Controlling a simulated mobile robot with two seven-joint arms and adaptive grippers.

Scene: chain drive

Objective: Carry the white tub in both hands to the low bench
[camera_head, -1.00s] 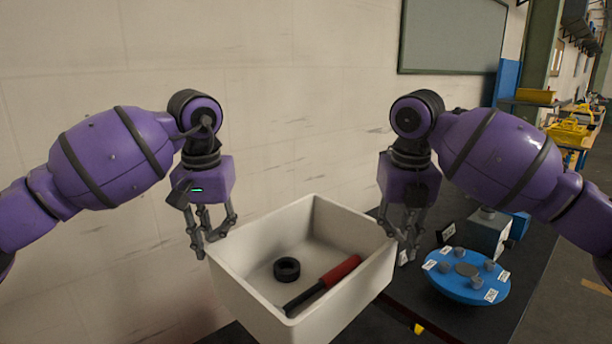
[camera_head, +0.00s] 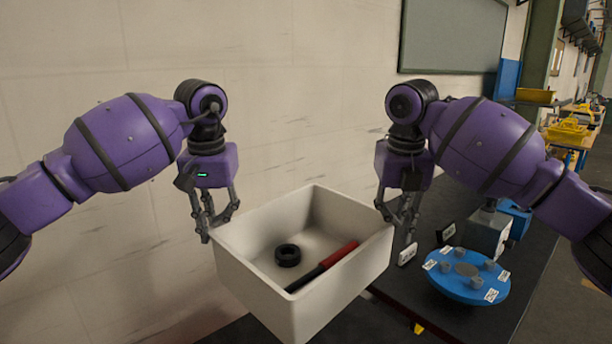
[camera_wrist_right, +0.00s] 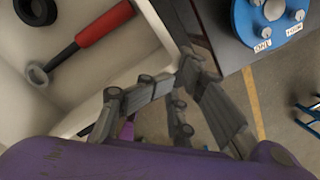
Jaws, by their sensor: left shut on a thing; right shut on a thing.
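The white tub (camera_head: 262,286) is in the lower middle of the head view, open side up, with its near corner toward me. My left gripper (camera_head: 211,228) is shut on its left rim. My right gripper (camera_head: 399,220) is shut on its right rim. In the right wrist view, the fingers (camera_wrist_right: 183,75) are at the tub's wall (camera_wrist_right: 135,62). Inside the tub lie a black ring (camera_head: 288,255) and a red-handled tool (camera_head: 341,254). The tub's underside is hidden, and I cannot pick out the low bench.
A dark table (camera_head: 452,322) is below and right of the tub. On it stand a blue disc with grey pegs and labels (camera_head: 466,288) and a grey block (camera_head: 488,234). A pale wall (camera_head: 290,90) is behind. Yellow bins (camera_head: 567,133) are far right.

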